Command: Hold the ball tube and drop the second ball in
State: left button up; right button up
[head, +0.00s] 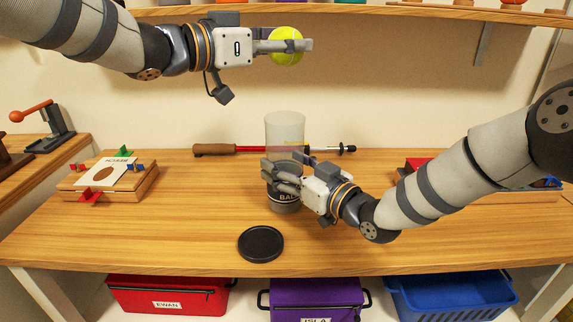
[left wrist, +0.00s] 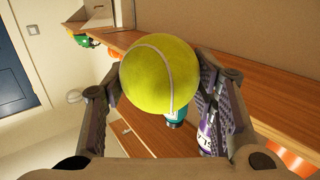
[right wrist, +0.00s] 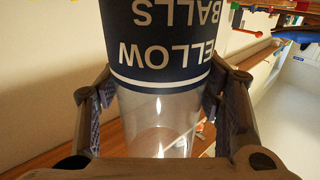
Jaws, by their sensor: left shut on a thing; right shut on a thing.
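The ball tube (head: 285,132) stands upright on the table, clear on top with a dark label band low down. In the right wrist view the label (right wrist: 165,50) reads "YELLOW BALLS" upside down. My right gripper (head: 280,172) is shut around the tube's lower part from the right. My left gripper (head: 300,46) is shut on a yellow-green tennis ball (head: 286,52), high above the tube's mouth and apart from it. The ball also fills the middle of the left wrist view (left wrist: 160,75). The fingers and label hide the tube's lower inside, so I cannot tell what lies there.
A black round lid (head: 261,244) lies at the table's front. A red rod with a wooden handle (head: 213,150) lies behind the tube. A shelf (head: 350,12) runs above. Red, purple and blue bins stand below.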

pick_arm(q)
notch_tip(320, 180, down, 9)
jog(key=shift+r, duration=0.2)
dwell(0.8)
jog(key=o, duration=1.2)
jog(key=v, duration=1.2)
pick_arm(e)
jog(key=o, duration=1.3)
jog(key=shift+c, duration=0.2)
